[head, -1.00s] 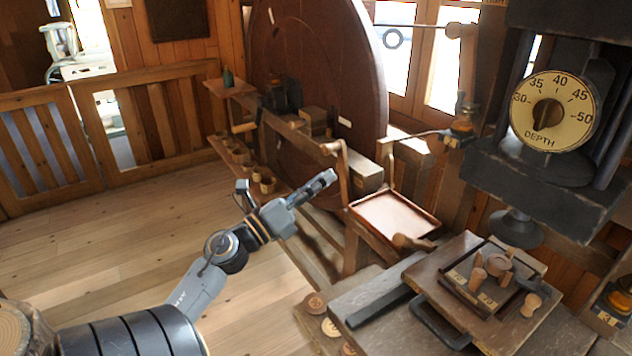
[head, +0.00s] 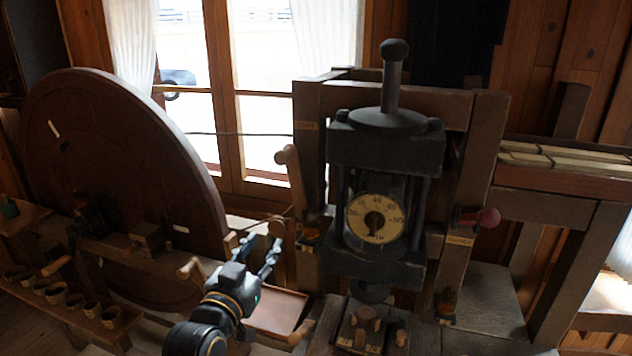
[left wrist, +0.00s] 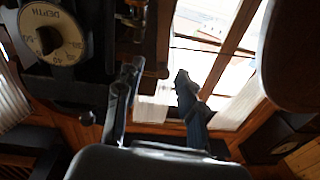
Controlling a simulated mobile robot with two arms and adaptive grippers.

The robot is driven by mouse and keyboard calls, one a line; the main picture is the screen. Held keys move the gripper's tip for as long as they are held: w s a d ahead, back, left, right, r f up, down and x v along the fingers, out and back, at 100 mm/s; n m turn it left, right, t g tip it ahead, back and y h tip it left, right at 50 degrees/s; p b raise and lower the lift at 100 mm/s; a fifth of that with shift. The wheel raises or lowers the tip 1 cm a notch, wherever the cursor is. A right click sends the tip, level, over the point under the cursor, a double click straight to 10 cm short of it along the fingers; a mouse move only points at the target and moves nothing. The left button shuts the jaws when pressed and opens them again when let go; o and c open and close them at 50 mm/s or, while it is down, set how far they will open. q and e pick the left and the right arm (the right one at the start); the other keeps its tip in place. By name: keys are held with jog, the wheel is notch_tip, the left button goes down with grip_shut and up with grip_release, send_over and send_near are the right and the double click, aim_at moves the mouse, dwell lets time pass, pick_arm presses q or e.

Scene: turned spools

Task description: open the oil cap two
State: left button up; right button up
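Two small dark fittings with orange parts sit on the press frame. One is on the left post (head: 311,232), the other low on the right post (head: 446,303). They may be the oil caps, but their labels are too small to read, so I cannot tell which is two. My left gripper (head: 262,246) is raised left of the press, below and left of the left fitting, apart from it. In the left wrist view its two fingers (left wrist: 157,78) stand apart with nothing between them. My right gripper is not in view.
The press has a depth dial (head: 376,221), also in the left wrist view (left wrist: 50,35). A red-knobbed lever (head: 487,217) is on its right post. A large wooden wheel (head: 125,165) stands left. A tray (head: 277,312) and a bench with wooden pegs (head: 366,318) are below.

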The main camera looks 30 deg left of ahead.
pick_arm(q)
jog(key=d+r+h, duration=0.1)
jog(key=d+h, duration=0.1)
jog(key=d, duration=0.1)
jog(key=b, duration=0.8)
send_near(304, 213)
jog(key=w, duration=0.4)
jog(key=shift+w+a, duration=0.2)
jog(key=shift+a, duration=0.1)
jog(key=w, duration=0.3)
jog(key=w+a+b, duration=0.1)
jog(key=w, duration=0.1)
jog(key=shift+w+f, duration=0.1)
jog(key=shift+w, duration=0.15)
jog(key=shift+w+a, duration=0.1)
jog(key=shift+w, duration=0.2)
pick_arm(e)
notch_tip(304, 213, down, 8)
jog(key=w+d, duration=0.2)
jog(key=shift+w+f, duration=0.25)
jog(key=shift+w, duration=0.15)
pick_arm(q)
grip_shut()
